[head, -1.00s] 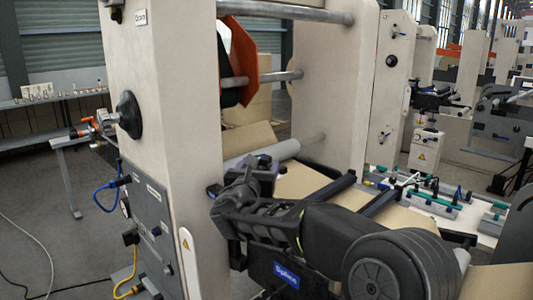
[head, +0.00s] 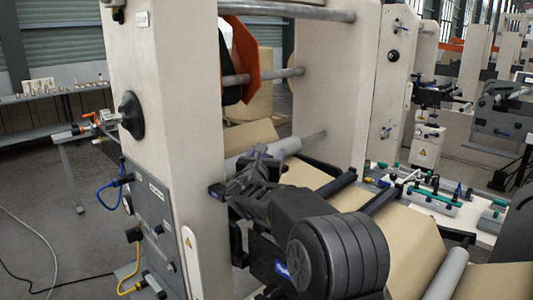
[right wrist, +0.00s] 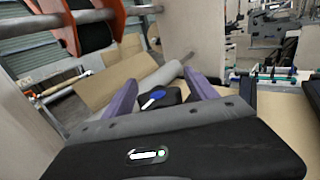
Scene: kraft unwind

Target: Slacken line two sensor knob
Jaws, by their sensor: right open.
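In the right wrist view, a dark block with a blue knob-like part (right wrist: 152,99) and a white mark shows between the two purple fingers of my right gripper (right wrist: 163,84). The fingers are apart, with a gap on either side of the block. I cannot tell how far the block lies beyond the fingertips. In the head view my right gripper (head: 268,160) is inside the machine frame, above the brown web, mostly hidden by its own wrist. The blue part cannot be made out there. My left gripper is not in view.
A beige upright (head: 165,120) stands left of my right arm, another upright (head: 340,90) behind it. A grey roller (head: 270,150) and brown kraft web (head: 325,178) lie close to the gripper. A control panel (head: 150,225) with cables is on the near upright.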

